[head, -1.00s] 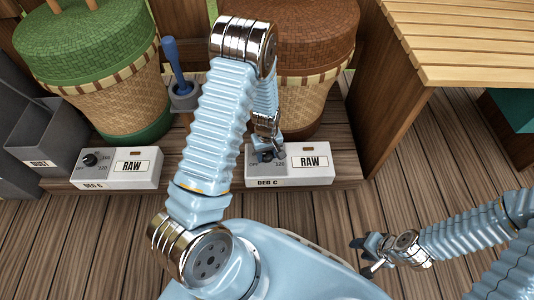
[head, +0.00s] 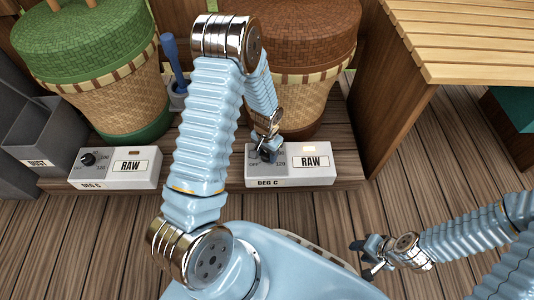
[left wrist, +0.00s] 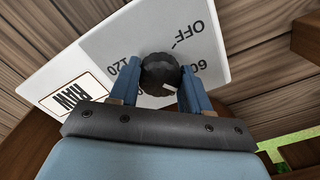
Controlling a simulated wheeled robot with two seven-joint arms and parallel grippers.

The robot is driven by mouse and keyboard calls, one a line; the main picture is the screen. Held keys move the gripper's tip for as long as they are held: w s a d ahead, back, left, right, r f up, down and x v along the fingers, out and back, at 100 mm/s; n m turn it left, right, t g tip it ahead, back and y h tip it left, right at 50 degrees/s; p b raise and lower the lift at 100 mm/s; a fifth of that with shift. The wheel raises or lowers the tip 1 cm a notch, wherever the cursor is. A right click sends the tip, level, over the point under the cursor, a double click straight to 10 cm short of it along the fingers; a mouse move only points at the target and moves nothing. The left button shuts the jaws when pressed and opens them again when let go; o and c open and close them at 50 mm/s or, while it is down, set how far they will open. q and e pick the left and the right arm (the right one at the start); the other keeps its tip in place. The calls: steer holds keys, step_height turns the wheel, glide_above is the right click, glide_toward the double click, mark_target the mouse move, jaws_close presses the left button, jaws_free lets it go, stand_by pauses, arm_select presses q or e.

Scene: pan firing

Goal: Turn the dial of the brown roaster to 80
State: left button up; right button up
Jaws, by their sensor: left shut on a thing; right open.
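The brown roaster (head: 310,40) stands at the back centre, a basket-like drum with a brown lid. Its white control box (head: 305,178), labelled DEG C and RAW, sits in front. My left gripper (head: 268,153) is at the box's dial and mostly hides it in the head view. In the left wrist view, my left gripper (left wrist: 160,92) is shut on the black dial (left wrist: 160,70), one blue finger on each side. OFF, 60 and 120 show around it; the pale mark is at the dial's lower edge, its exact reading unclear. My right gripper (head: 370,258) is open and empty, low on the right.
A green roaster (head: 95,60) with its own control box (head: 118,168) stands to the left. A grey dust bin (head: 45,140) is at the far left, and a blue-handled tool (head: 170,52) stands between the roasters. A slatted wooden table (head: 460,45) is at the right.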

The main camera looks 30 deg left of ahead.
mark_target(267, 154)
arm_select(q)
steer(key=m, duration=0.3)
steer(key=shift+m, duration=2)
steer(key=o, duration=1.1)
steer(key=shift+c, duration=0.2)
step_height(267, 154, up, 14)
steer(key=p, duration=0.2)
steer(key=shift+f, duration=0.15)
